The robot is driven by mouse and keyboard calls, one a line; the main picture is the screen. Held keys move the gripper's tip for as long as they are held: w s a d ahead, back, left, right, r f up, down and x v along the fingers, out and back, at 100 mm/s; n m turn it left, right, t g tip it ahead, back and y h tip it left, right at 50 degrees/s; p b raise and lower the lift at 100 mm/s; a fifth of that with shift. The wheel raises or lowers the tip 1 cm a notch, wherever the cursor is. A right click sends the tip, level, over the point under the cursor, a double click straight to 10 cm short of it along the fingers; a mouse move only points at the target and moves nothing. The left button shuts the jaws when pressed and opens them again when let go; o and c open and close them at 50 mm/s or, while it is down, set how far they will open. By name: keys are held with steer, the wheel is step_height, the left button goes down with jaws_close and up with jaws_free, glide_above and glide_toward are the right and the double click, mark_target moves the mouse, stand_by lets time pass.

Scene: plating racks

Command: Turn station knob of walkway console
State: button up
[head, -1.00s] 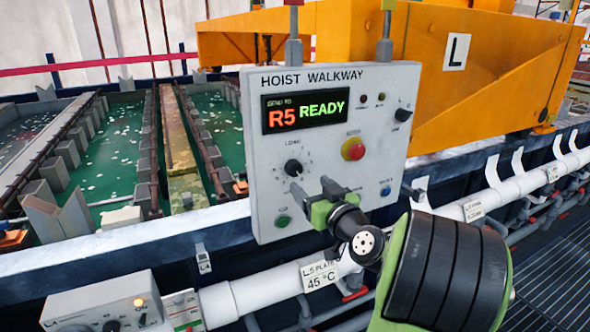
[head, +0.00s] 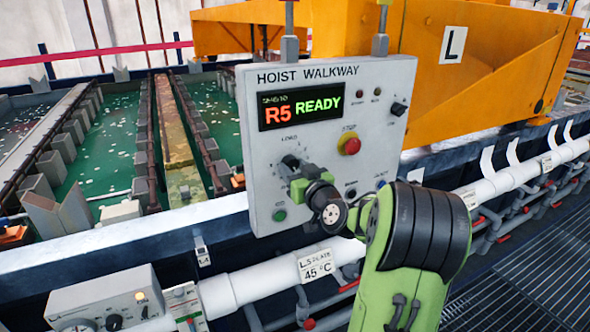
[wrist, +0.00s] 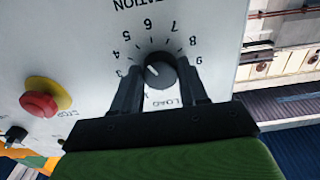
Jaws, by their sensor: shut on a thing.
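The walkway console is a pale upright panel (head: 330,190) marked HOIST WALKWAY in the head view. Its display (head: 300,107) reads R5 READY. The station knob (head: 290,162) is a dark round knob at the panel's left middle, partly hidden by my gripper. In the wrist view the knob (wrist: 160,71) sits in an upside-down dial with numbers and the words STATION and LOAD. Its white pointer mark slants up-left, on the side of the low numbers. My gripper (head: 294,174) is shut on the knob, with one dark finger on each side in the wrist view (wrist: 162,84).
A red stop button (head: 349,144) with a yellow base sits right of the knob. A small selector (head: 398,108) is at the upper right and a green button (head: 279,215) at the lower left. White pipes (head: 250,292) run below the panel. Green tanks (head: 105,145) lie behind.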

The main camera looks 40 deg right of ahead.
steer(key=shift+m, duration=0.3)
steer(key=shift+c, duration=0.2)
steer(key=shift+m+b, duration=0.6)
steer(key=shift+m, duration=2)
steer(key=o, duration=1)
steer(key=shift+o, duration=0.2)
steer(key=b+v, duration=0.4)
steer(key=v, duration=1.1)
steer(key=shift+s+a, duration=0.25)
steer(key=shift+s, duration=0.1)
